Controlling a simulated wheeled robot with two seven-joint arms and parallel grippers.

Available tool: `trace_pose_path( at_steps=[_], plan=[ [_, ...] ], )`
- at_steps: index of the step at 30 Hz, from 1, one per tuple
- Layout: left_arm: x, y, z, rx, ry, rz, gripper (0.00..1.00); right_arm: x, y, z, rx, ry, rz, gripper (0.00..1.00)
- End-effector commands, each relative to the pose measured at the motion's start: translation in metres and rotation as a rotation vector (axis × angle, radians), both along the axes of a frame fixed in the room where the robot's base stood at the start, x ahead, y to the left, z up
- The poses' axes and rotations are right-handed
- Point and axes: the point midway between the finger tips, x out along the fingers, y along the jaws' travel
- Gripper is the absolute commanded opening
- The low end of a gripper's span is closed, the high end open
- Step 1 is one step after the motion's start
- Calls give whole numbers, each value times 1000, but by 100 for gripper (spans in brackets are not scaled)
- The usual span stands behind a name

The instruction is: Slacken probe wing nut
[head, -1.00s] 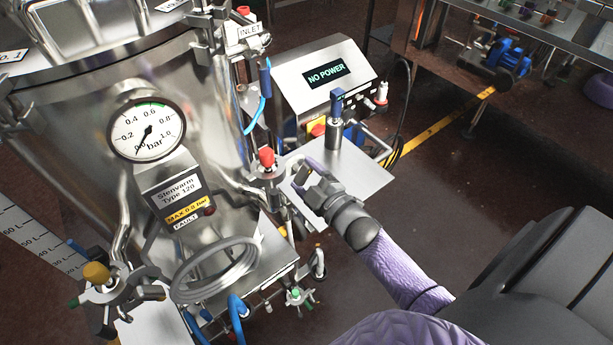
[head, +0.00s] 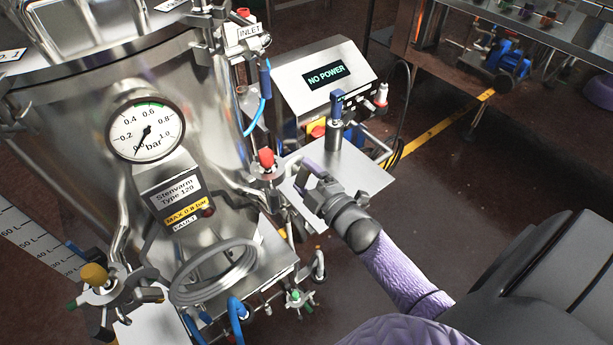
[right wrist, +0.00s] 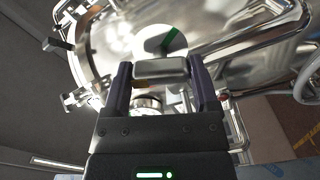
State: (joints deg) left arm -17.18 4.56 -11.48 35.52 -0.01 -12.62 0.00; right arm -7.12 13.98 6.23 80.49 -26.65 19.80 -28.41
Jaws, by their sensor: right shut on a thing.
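My right gripper (head: 300,168) reaches in from the lower right, beside the red-capped fitting (head: 266,158) on the vessel's right side. In the right wrist view its two dark fingers (right wrist: 160,72) are shut on a small grey metal piece (right wrist: 162,68), which looks like the wing nut. Its wings and stud cannot be made out. In the head view the fingers and wrist hide the held piece. The steel vessel (head: 60,125) fills the left side. My left gripper is not in view.
A pressure gauge (head: 146,130) and label box (head: 176,195) sit on the vessel front. A coiled grey hose (head: 215,272) hangs below. A control box (head: 325,74) reading "NO POWER" stands behind my right gripper, near a metal plate (head: 365,176).

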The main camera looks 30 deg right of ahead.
Motion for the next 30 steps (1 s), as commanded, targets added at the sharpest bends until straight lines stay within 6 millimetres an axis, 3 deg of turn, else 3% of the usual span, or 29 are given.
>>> trace_pose_path(
  at_steps=[1, 2, 4, 14, 24, 30],
  plan=[
    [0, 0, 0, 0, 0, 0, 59, 0, 0, -1, 0, 1, 0, 17],
    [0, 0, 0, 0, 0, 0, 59, 0, 0, -1, 0, 1, -1, 83],
    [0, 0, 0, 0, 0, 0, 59, 0, 0, -1, 1, 1, 0, 97],
    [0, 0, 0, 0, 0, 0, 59, -8, -1, -1, 1, 2, 0, 100],
    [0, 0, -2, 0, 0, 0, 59, -81, -6, -2, 1, 5, 0, 100],
    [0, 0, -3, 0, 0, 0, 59, -99, -8, -1, 1, 1, 0, 100]
  ],
)
